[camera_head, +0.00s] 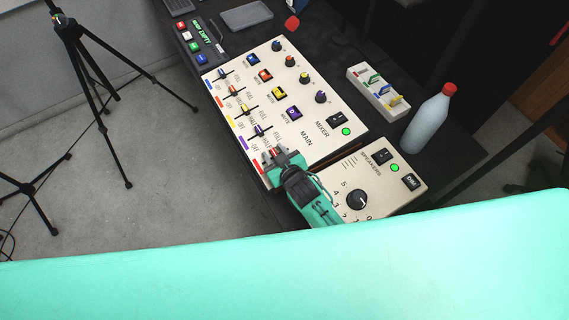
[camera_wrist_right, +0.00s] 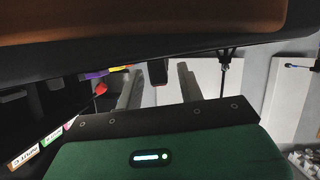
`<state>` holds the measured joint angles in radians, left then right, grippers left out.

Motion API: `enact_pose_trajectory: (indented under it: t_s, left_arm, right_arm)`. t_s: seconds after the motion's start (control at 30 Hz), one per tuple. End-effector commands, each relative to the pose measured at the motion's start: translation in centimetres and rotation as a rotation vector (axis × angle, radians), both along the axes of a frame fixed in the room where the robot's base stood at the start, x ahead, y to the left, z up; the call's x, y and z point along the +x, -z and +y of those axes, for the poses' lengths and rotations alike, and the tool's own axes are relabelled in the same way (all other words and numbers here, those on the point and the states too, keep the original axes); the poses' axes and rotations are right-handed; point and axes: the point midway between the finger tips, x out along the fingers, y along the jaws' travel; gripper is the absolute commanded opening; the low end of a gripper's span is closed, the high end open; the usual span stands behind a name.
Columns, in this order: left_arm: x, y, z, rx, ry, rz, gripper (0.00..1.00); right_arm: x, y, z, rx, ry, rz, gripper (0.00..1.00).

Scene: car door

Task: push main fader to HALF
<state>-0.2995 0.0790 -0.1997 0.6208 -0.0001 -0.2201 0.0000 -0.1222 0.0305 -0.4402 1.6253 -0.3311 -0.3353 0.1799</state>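The cream mixer panel (camera_head: 318,122) lies on the dark table with a row of coloured faders, knobs and mute buttons. The MAIN strip is at its near end. The main fader has a red cap (camera_head: 276,152), largely covered by my right gripper (camera_head: 272,158). My right gripper's fingers are over that fader slot. In the right wrist view the two grey fingers (camera_wrist_right: 159,86) stand apart, with a dark cap-like piece (camera_wrist_right: 158,72) between their tips and gaps on both sides. Whether they touch it is hard to tell. My left gripper is not in view.
A speakers box (camera_head: 400,172) with a dial sits right beside the mixer, close to my right wrist. A white bottle with a red cap (camera_head: 428,120) and a tray of coloured pieces (camera_head: 378,92) stand behind. A tripod (camera_head: 84,60) stands on the floor at left.

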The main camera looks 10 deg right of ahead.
Motion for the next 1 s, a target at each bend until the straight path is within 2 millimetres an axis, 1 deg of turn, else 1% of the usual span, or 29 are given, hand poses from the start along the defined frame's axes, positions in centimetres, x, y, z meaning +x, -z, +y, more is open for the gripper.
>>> enact_pose_trajectory:
  t_s: [0.17, 0.5, 0.6, 0.8, 1.0]
  left_arm:
    - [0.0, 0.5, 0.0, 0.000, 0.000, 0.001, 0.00]
    - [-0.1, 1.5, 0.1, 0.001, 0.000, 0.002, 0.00]
    - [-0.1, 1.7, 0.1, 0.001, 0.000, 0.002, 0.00]
    - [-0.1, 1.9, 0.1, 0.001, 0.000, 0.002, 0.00]
    - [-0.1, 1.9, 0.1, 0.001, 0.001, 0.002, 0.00]
  right_arm:
    - [-2.5, -0.8, -0.9, 0.000, 0.000, 0.002, 0.38]
    - [-8.5, -3.3, -2.9, 0.001, 0.000, 0.004, 0.38]
    - [-9.8, -4.0, -3.4, 0.000, 0.000, 0.002, 0.38]
    - [-11.2, -4.7, -3.9, 0.001, 0.000, 0.001, 0.38]
    - [-11.5, -4.9, -4.0, 0.000, 0.000, 0.002, 0.38]
